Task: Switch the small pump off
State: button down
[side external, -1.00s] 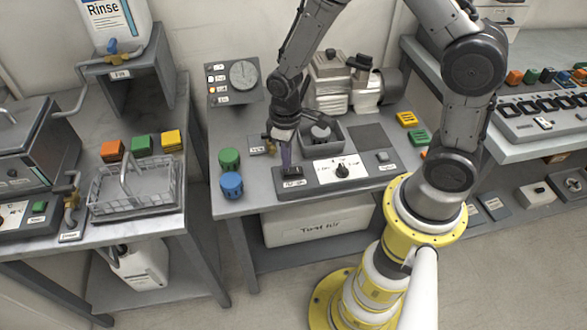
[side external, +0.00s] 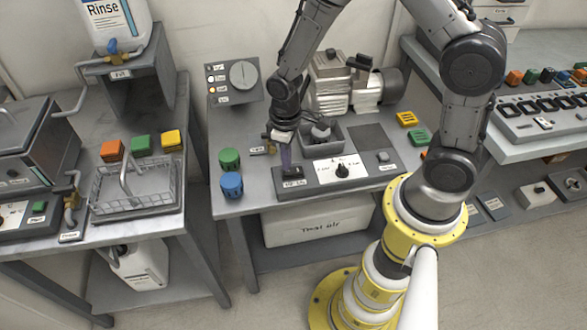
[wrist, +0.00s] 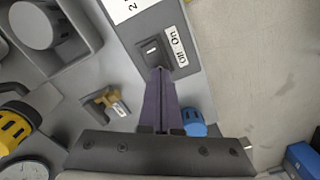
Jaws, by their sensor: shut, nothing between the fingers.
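The control panel (side external: 318,181) lies along the front of the middle bench. At its left end is a black rocker switch (wrist: 152,51) beside an "Off On" label (wrist: 175,46). The same switch (side external: 291,174) shows in the side view, partly behind the fingers. My gripper (wrist: 159,72) is shut and empty, its purple fingers pointing down at the switch. The fingertips (side external: 287,168) are at or just above the switch's edge; I cannot tell whether they touch. A grey pump with a motor (side external: 330,80) stands at the back of the bench.
A green knob (side external: 229,158) and a blue knob (side external: 231,184) stand left of the panel. A brass valve (wrist: 107,98) and a grey tray with a round cap (side external: 320,131) lie behind it.

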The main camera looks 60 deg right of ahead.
jog(key=shift+f, duration=0.7)
dwell(0.3)
jog(key=shift+r, duration=3.55)
